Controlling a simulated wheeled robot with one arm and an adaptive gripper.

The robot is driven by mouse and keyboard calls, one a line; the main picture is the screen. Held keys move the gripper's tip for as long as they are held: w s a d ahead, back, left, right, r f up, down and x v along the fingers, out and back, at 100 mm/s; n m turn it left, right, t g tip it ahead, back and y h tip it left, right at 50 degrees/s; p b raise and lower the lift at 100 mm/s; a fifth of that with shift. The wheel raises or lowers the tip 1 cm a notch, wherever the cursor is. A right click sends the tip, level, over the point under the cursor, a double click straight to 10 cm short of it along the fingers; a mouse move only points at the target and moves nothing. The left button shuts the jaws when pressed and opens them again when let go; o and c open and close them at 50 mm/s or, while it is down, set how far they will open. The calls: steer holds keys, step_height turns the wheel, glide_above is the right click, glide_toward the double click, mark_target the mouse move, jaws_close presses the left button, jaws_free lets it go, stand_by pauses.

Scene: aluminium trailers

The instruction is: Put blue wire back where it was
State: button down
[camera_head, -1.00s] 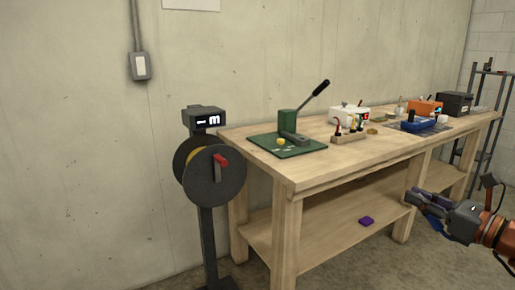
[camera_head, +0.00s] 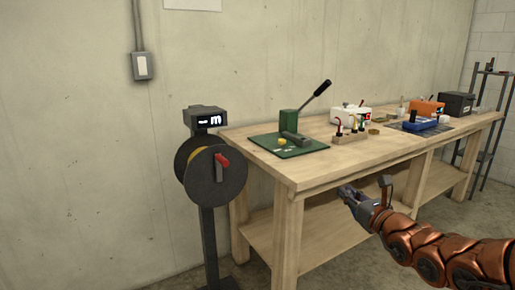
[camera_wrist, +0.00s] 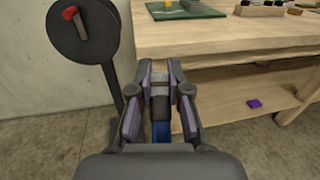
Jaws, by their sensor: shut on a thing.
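My gripper (camera_head: 346,191) is in front of the bench, below the tabletop edge. In the wrist view my gripper (camera_wrist: 159,78) is closed in, with a narrow dark blue piece (camera_wrist: 160,131) between its fingers. I take it for the blue wire; most of it is hidden by the fingers. A small wooden block (camera_head: 350,138) with red, yellow and green wires standing in it sits on the tabletop, behind and above my gripper. Its front edge shows at the top of the wrist view (camera_wrist: 262,11).
The wooden bench (camera_head: 290,178) has a tabletop edge and lower shelf close to my gripper. A green press (camera_head: 290,122) stands on its mat left of the block. A spool stand (camera_head: 214,175) is at the bench's left end.

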steer(key=w+a+f+h, duration=0.1)
steer(key=w+a+f, duration=0.1)
steer(key=a+f, duration=0.5)
step_height(320, 180, up, 7)
steer(key=w+n+g+y+p, duration=0.25)
steer(key=y+p, duration=0.25)
steer(key=p, duration=0.5)
steer(key=shift+s+d+f+n+g+y+p, duration=0.15)
steer(key=shift+s+f+n+g+y+p, duration=0.25)
steer(key=shift+s+n+g+y+p, duration=0.8)
steer(key=shift+s+d+f+n+g+y+p, duration=0.15)
steer(key=shift+s+f+n+y+p, duration=0.3)
steer(key=shift+p, duration=1.35)
steer(key=shift+s+d+f+n+g+y+p, duration=0.1)
steer(key=shift+s+f+n+g+y+p, duration=0.45)
steer(key=shift+s+p, duration=0.7)
steer(key=shift+w+r, duration=0.15)
steer(key=shift+w, duration=0.1)
